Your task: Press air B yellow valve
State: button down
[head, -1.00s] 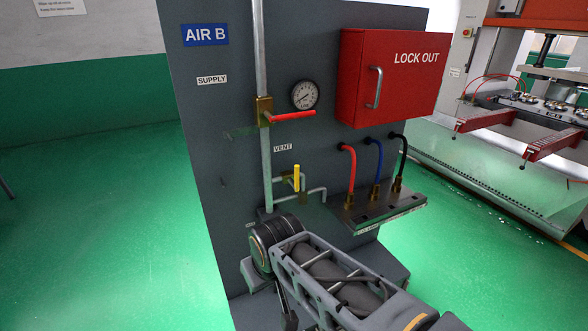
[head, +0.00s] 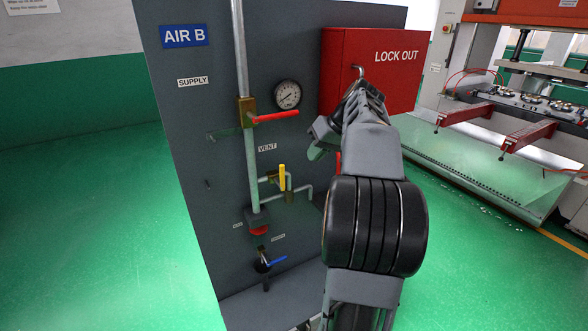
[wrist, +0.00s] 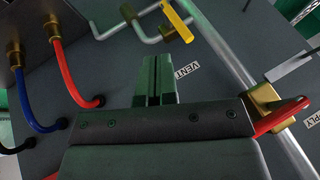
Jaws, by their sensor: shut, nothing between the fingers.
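The yellow valve (head: 282,177) sits on the thin vent pipe, just below the VENT label, with its handle upright in the head view. In the wrist view the yellow handle (wrist: 178,22) is at the top, beyond my fingertips and a little right of them. My gripper (head: 317,151) is up and to the right of the yellow valve in the head view, apart from it. In the wrist view my gripper (wrist: 157,62) has its fingers together and empty, with the tips near the VENT label (wrist: 187,70).
A red supply handle (head: 275,117) and a gauge (head: 287,94) are above the valve. A red LOCK OUT box (head: 385,70) stands behind my arm. Red and blue hoses (wrist: 70,70) are left in the wrist view. A blue-handled valve (head: 275,262) is lower down.

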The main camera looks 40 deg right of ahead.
aim_at(282, 178)
jog(key=shift+t, duration=0.3)
jog(key=d, duration=0.2)
jog(key=d+r, duration=0.1)
jog(key=d, duration=0.1)
jog(key=shift+s+r, duration=0.1)
jog(key=shift+s, duration=0.3)
jog(key=w+a+f+p, duration=0.2)
jog(key=w+a+f, duration=0.4)
jog(key=a+f, duration=0.1)
jog(key=shift+w+f, duration=0.15)
jog(key=shift+f, duration=0.35)
jog(key=shift+a, duration=0.1)
